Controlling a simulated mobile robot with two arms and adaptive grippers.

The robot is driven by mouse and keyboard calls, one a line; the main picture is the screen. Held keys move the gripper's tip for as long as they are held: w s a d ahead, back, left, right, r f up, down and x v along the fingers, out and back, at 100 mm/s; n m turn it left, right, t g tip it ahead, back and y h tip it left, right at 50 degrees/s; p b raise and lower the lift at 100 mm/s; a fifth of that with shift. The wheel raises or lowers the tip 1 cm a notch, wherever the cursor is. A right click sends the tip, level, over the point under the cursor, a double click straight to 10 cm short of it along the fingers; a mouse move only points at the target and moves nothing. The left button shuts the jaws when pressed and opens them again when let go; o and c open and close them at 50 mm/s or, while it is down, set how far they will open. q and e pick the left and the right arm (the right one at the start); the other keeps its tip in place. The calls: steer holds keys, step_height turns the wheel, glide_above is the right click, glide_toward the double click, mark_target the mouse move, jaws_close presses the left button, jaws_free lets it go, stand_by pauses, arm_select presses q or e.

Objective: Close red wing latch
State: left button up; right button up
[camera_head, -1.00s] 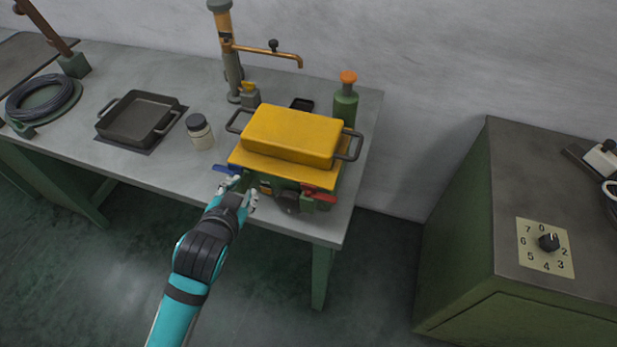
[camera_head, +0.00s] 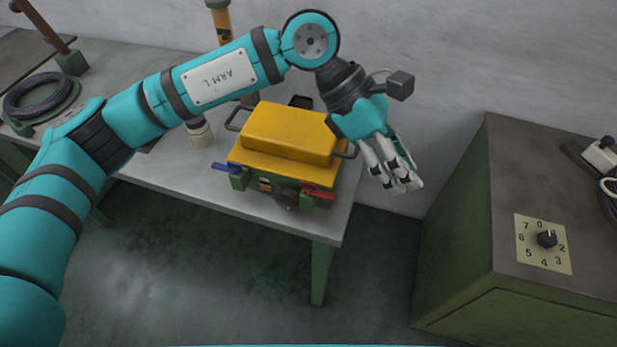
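The red wing latch (camera_head: 319,192) is a small red lever on the front right of a yellow-topped green machine (camera_head: 290,133) at the table's right end. A matching blue latch (camera_head: 224,168) sticks out at the machine's front left. My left gripper (camera_head: 395,184) hangs to the right of the machine, pointing down, apart from the red latch. It seems to hold nothing, and the spacing of its fingers is unclear. My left arm crosses above the machine and hides part of the table. My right gripper is out of view.
The grey table (camera_head: 190,178) ends just right of the machine, with a gap before a green cabinet (camera_head: 465,215) bearing a numbered dial (camera_head: 546,239). A jar (camera_head: 200,134) stands left of the machine, partly covered by my arm. A cable coil (camera_head: 40,100) lies far left.

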arm_select(q)
steer(key=w+a+f+t+y, duration=0.1)
steer(key=w+a+t+y, duration=0.1)
steer(key=w+a+y, duration=0.25)
steer(key=r+t+y, duration=0.1)
steer(key=t+y, duration=0.1)
steer(key=y, duration=0.2)
glide_above(308, 183)
steer(key=shift+h, duration=0.35)
step_height(308, 183, down, 16)
steer(key=p, duration=0.5)
steer(key=shift+r+p, duration=0.2)
steer(key=shift+p, duration=0.1)
steer(key=shift+f, duration=0.7)
jaws_close()
